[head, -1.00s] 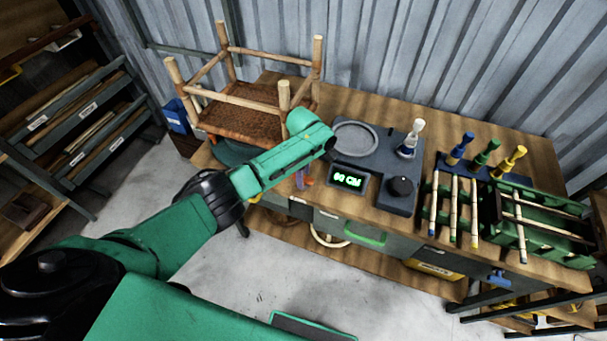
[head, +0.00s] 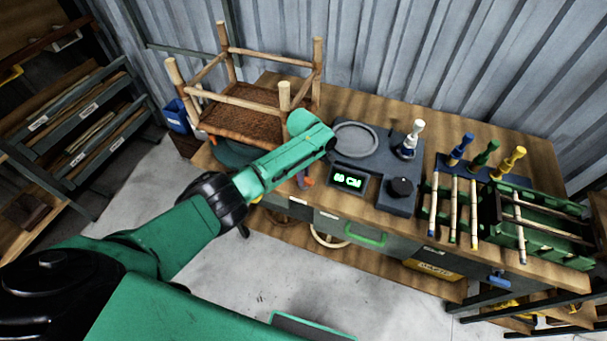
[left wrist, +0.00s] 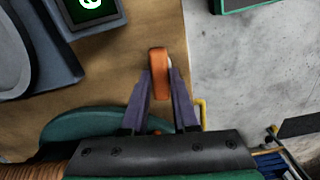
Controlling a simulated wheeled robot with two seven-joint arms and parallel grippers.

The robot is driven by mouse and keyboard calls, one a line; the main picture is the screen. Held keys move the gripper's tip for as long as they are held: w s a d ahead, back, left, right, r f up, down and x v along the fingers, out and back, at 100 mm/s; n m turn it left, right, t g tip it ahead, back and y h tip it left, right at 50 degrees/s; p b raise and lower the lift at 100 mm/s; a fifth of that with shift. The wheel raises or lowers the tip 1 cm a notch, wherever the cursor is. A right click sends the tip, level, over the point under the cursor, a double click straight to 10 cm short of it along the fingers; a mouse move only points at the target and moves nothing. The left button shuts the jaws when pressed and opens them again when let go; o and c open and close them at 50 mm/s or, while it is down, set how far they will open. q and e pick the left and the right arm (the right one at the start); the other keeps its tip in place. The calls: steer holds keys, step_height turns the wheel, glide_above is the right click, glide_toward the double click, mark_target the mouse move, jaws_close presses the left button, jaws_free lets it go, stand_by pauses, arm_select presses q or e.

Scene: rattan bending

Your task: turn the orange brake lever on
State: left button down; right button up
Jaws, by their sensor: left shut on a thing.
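The orange brake lever (left wrist: 159,72) stands out at the front edge of the workbench. In the left wrist view it sits between the two purple fingers of my left gripper (left wrist: 160,80), which is shut on it. In the head view a small orange part of the lever (head: 309,182) shows beside the fingers of the left gripper (head: 302,179), below my green forearm. The lever's base is mostly hidden by the gripper and arm. My right gripper is not in view.
A grey machine with a round plate (head: 355,138), a lit green display (head: 348,180) and a black knob (head: 401,187) stands right of the lever. Colored-handled tools (head: 486,152) and a green rack (head: 545,225) are further right.

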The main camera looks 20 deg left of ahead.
arm_select(q)
steer(key=m, duration=0.3)
steer(key=shift+p, duration=0.3)
steer(key=m, duration=0.9)
steer(key=shift+p, duration=0.35)
steer(key=shift+m, duration=2.2)
steer(key=c, duration=0.7)
jaws_free()
